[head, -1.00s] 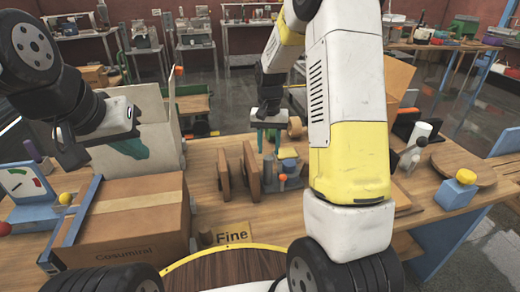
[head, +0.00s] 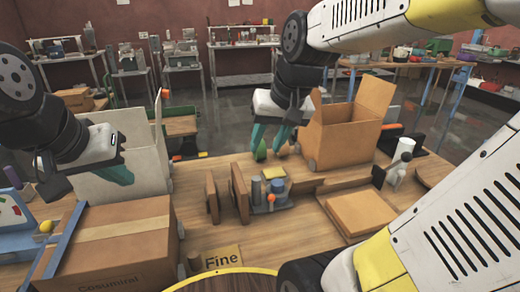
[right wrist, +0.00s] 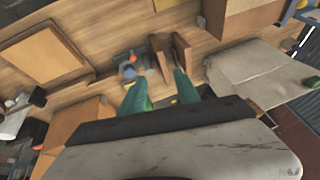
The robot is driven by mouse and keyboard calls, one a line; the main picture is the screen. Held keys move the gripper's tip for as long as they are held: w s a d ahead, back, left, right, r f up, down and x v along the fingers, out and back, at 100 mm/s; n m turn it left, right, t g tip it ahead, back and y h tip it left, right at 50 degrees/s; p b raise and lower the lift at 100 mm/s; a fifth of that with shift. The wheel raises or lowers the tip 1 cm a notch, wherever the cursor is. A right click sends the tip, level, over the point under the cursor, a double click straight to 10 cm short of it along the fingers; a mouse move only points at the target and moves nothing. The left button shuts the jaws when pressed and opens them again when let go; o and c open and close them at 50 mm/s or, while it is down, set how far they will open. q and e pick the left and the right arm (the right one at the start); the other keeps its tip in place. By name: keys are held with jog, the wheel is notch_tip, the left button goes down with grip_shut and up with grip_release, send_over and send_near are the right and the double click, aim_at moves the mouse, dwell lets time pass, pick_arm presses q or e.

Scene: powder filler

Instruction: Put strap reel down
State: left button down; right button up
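No item can be picked out with certainty as the strap reel. A small tan round piece (head: 297,147), perhaps a roll, shows beside the open brown carton (head: 345,135). A small green item (head: 261,151) stands under my right gripper. My right gripper (head: 270,138) is over the table's back edge, left of the carton. In the right wrist view its two teal fingers (right wrist: 160,90) are apart, with no object clearly gripped; a green patch shows beside one finger. My left gripper (head: 118,174) is at the open pale carton (head: 150,172); its finger gap is hidden.
A closed brown carton (head: 115,240) fills the front left. Two upright brown boards (head: 239,192) and a small blue-grey fixture (head: 268,193) stand mid-table. A flat brown box (head: 358,212) lies to the right. A white cylinder (head: 404,149) stands behind it. Bare tabletop shows between them.

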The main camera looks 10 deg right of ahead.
jog(key=s+n+t, duration=0.1)
jog(key=s, duration=0.5)
jog(key=shift+s+a+t, duration=0.15)
jog(key=shift+a+t, duration=0.15)
jog(key=shift+a, duration=0.05)
jog(key=shift+r, duration=0.15)
dwell(0.6)
